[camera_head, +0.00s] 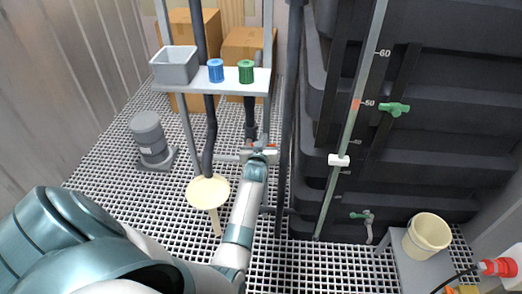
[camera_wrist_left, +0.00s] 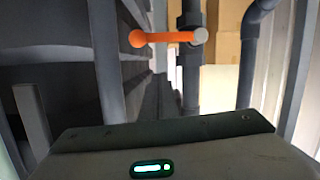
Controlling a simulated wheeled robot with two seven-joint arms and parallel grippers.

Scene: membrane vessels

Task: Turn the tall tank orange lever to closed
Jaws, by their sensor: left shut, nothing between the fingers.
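The orange lever (camera_wrist_left: 165,38) shows in the left wrist view as a roughly horizontal bar with a round orange knob at its left end and a grey pivot at its right end, beside a dark vertical pipe. In the head view only small orange bits of the lever (camera_head: 271,146) show at my left gripper (camera_head: 262,149), which partly hides it. The gripper is shut and empty, close to the lever; I cannot tell whether they touch. The tall black ribbed tank (camera_head: 440,75) stands at the right. My right gripper is not in view.
A white shelf (camera_head: 228,87) with a grey bin (camera_head: 175,65) and blue and green caps stands behind the gripper. A cream funnel (camera_head: 208,190) is left of my arm. A sight tube (camera_head: 350,120) with a green valve (camera_head: 395,108) is on the right; a cream bucket (camera_head: 428,234) stands lower right.

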